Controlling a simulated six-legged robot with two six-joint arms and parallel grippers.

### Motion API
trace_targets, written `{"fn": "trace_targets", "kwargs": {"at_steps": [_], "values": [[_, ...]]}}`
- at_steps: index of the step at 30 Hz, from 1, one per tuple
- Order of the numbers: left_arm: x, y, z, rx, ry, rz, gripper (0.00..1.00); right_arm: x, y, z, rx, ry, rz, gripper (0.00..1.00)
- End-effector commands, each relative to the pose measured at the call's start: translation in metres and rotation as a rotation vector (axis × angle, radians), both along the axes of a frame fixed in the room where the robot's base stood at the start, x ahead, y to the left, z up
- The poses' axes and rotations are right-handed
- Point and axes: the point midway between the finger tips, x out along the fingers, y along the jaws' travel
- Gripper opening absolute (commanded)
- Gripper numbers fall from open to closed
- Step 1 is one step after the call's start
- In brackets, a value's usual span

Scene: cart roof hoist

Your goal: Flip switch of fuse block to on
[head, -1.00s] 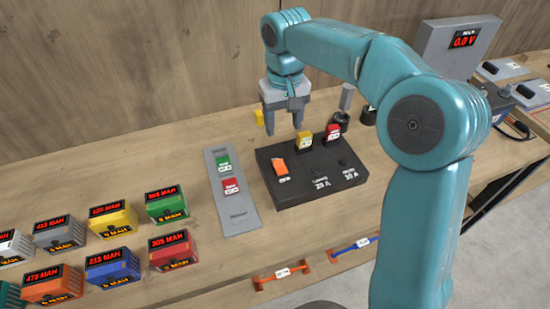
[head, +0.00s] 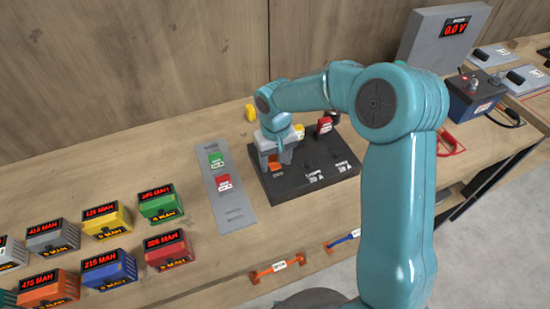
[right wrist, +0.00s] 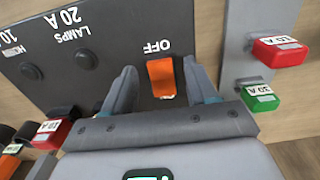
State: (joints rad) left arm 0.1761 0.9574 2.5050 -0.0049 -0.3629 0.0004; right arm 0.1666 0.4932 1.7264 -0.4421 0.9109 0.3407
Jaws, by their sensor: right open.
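The dark fuse block (head: 330,168) lies on the bench, right of a grey plate. Its orange switch (right wrist: 161,78) shows clearly in the right wrist view, beside the word OFF, which appears upside down there. In the head view the switch (head: 276,168) is partly hidden by my right gripper (head: 276,160). The gripper is open and low over the block. In the right wrist view its two fingers stand on either side of the switch, with gaps; I cannot tell whether either touches it. My left gripper is not in view.
A yellow fuse (head: 299,130) and a red fuse (head: 324,125) stand at the block's back. The grey plate (head: 234,215) holds a green and a red fuse. Several coloured battery boxes (head: 160,205) stand left. A meter (head: 440,40) and blue battery (head: 470,105) are at right.

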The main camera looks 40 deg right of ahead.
Motion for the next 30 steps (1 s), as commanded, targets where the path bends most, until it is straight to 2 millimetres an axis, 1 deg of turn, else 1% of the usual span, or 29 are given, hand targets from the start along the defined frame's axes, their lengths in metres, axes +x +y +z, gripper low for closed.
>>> {"fn": "trace_targets", "kwargs": {"at_steps": [3, 11, 12, 14, 15, 16, 20, 22, 27, 30], "values": [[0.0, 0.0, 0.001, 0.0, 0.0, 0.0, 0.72, 0.001, 0.0, -0.007, 0.0, 0.001, 0.0, 0.57], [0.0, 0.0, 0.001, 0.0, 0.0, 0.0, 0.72, 0.001, 0.0, -0.008, 0.001, 0.0, 0.0, 0.57], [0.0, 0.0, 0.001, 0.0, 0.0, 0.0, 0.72, 0.001, 0.0, -0.008, 0.001, 0.0, 0.0, 0.44], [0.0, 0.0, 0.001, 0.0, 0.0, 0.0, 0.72, 0.001, 0.0, -0.008, 0.001, 0.0, 0.0, 0.25], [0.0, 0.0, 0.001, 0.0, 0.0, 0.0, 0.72, 0.001, 0.0, -0.008, 0.001, 0.0, 0.0, 0.12], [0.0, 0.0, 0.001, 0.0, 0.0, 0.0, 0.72, 0.001, 0.0, -0.008, 0.001, 0.0, 0.0, 0.02], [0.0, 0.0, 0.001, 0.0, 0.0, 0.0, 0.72, 0.002, 0.0, -0.007, 0.001, 0.0, 0.0, 0.01], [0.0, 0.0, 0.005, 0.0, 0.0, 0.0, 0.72, 0.002, 0.0, -0.005, 0.003, 0.012, 0.0, 0.01], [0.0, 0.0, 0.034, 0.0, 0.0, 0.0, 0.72, 0.007, -0.001, 0.001, 0.03, 0.131, -0.002, 0.01], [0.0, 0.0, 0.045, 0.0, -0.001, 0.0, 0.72, 0.009, -0.002, 0.0, 0.05, 0.213, -0.002, 0.01]]}}
